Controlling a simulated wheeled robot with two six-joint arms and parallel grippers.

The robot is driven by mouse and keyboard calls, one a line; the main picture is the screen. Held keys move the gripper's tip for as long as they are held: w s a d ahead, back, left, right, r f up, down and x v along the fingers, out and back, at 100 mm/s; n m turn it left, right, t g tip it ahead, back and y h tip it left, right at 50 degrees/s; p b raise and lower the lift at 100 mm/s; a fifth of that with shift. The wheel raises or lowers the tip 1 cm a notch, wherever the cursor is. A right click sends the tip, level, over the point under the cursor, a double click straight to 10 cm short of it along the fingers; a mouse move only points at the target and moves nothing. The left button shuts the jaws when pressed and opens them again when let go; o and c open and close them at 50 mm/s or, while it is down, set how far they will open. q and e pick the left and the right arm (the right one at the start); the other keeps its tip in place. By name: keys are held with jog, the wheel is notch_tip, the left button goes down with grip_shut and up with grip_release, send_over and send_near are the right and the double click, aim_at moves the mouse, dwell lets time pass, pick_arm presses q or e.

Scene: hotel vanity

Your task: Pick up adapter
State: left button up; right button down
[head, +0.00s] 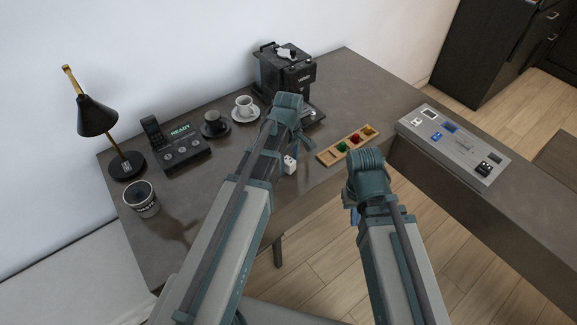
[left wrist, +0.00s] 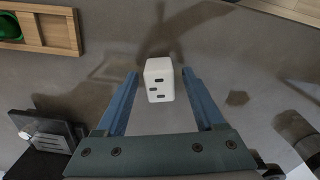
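The adapter (left wrist: 159,80) is a small white block with dark slots. In the left wrist view it sits between the fingertips of my left gripper (left wrist: 160,74), which is open, with a gap on each side. In the head view the adapter (head: 290,165) shows on the table beside my left arm; the left fingers are hidden there by the arm. My right arm is in the head view at lower right; only a bit of blue shows near its end, and its fingers are mostly hidden.
A wooden tray (head: 328,156) with coloured items lies right of the adapter. A grey panel (head: 466,153) lies at right.

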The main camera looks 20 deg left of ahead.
pick_arm(q)
grip_shut()
